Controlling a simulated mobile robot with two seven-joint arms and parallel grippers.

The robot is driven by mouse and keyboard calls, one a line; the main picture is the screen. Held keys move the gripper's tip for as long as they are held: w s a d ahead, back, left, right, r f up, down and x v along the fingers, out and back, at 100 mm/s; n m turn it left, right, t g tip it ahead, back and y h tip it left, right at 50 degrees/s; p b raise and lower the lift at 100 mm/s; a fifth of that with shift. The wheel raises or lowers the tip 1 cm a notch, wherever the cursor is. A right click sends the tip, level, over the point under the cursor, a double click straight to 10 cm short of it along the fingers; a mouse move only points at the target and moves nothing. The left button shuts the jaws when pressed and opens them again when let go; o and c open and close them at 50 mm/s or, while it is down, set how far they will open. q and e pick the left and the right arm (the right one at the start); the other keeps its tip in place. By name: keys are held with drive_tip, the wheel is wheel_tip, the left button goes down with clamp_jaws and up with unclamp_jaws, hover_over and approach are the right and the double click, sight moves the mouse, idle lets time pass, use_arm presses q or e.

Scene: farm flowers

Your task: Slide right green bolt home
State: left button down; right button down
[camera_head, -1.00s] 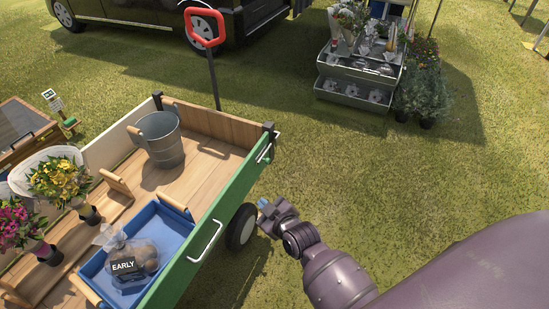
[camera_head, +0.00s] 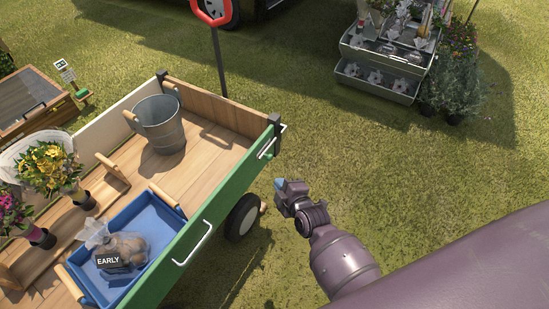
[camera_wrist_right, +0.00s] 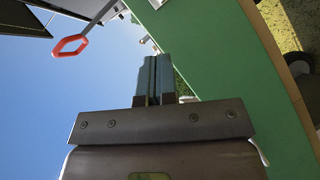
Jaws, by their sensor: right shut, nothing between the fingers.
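The green side panel (camera_head: 212,212) of the wooden cart runs from the lower left up to a dark corner post (camera_head: 275,123). The bolt (camera_head: 267,150) sits on the panel's outer face by this post; it is small, with a pale metal bar, and its exact position is hard to read. My right gripper (camera_head: 280,184) is shut and empty, below the bolt and outside the panel, apart from both in the head view. In the right wrist view the shut fingers (camera_wrist_right: 154,72) point up alongside the green panel (camera_wrist_right: 215,50). My left gripper is not in view.
A white handle (camera_head: 193,244) sticks out from the green panel. A cart wheel (camera_head: 242,217) stands left of my right gripper. The cart carries a metal bucket (camera_head: 160,124) and a blue tray (camera_head: 107,275). Grass to the right is clear up to the grey flower stand (camera_head: 375,80).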

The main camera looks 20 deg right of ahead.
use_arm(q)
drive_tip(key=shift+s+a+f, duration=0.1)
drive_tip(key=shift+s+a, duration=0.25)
use_arm(e)
drive_tip(key=shift+s+a+r+n, duration=0.1)
drive_tip(key=shift+a+r+n, duration=0.05)
drive_tip(key=shift+n, duration=0.35)
